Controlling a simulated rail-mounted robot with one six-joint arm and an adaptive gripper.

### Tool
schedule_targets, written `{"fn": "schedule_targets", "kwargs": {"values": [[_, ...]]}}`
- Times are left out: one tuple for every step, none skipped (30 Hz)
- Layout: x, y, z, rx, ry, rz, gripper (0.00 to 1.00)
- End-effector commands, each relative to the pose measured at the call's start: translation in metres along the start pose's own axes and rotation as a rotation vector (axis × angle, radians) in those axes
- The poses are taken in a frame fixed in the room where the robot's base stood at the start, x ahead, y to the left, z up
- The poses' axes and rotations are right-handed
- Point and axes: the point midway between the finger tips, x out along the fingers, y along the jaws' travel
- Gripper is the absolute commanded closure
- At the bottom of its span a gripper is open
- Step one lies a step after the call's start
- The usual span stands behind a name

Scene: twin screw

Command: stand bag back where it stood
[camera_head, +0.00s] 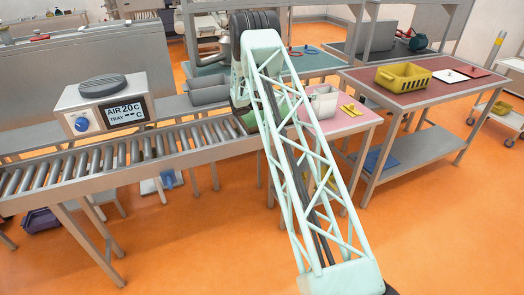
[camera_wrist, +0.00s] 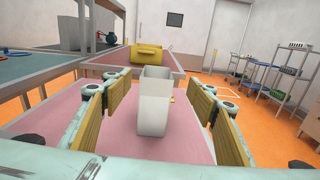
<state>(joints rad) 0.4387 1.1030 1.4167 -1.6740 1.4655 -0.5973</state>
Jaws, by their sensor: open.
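A pale grey-white open-topped bag (camera_wrist: 153,112) stands upright on the pink table top (camera_wrist: 65,119) in the wrist view. In the head view it (camera_head: 323,102) stands on the pink table, partly behind my arm. My gripper (camera_wrist: 158,100) is open, with yellow-padded fingers to the left and right of the bag. The bag shows between them with gaps on both sides. The wrist view does not show clearly how far ahead of the fingertips it is.
A yellow basket (camera_head: 403,76) stands on the red-topped table to the right; it also shows behind the bag in the wrist view (camera_wrist: 146,54). Small yellow pieces (camera_head: 352,110) lie beside the bag. A roller conveyor (camera_head: 130,150) runs along the left, with a grey bin (camera_head: 208,90) behind it.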

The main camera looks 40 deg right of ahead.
Motion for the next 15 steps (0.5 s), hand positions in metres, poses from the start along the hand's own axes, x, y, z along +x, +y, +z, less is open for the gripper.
{"fn": "schedule_targets", "kwargs": {"values": [[-0.004,-0.001,0.007,0.010,0.007,-0.002,0.47],[-0.006,-0.003,0.011,0.016,0.012,-0.004,0.47],[-0.009,-0.005,0.015,0.024,0.021,-0.009,0.47],[-0.011,-0.007,0.019,0.031,0.028,-0.011,0.47],[-0.014,-0.009,0.023,0.038,0.035,-0.014,0.47],[-0.018,-0.011,0.030,0.050,0.046,-0.019,0.47],[-0.021,-0.014,0.033,0.057,0.054,-0.022,0.47],[-0.023,-0.016,0.038,0.066,0.062,-0.026,0.47],[-0.028,-0.020,0.044,0.079,0.074,-0.032,0.47],[-0.031,-0.022,0.049,0.088,0.082,-0.035,0.47],[-0.034,-0.025,0.054,0.097,0.091,-0.039,0.47],[-0.038,-0.029,0.059,0.108,0.103,-0.045,0.47],[-0.042,-0.031,0.063,0.116,0.111,-0.047,0.47],[-0.045,-0.034,0.068,0.126,0.120,-0.051,0.47],[-0.050,-0.038,0.073,0.137,0.133,-0.056,0.47]]}}
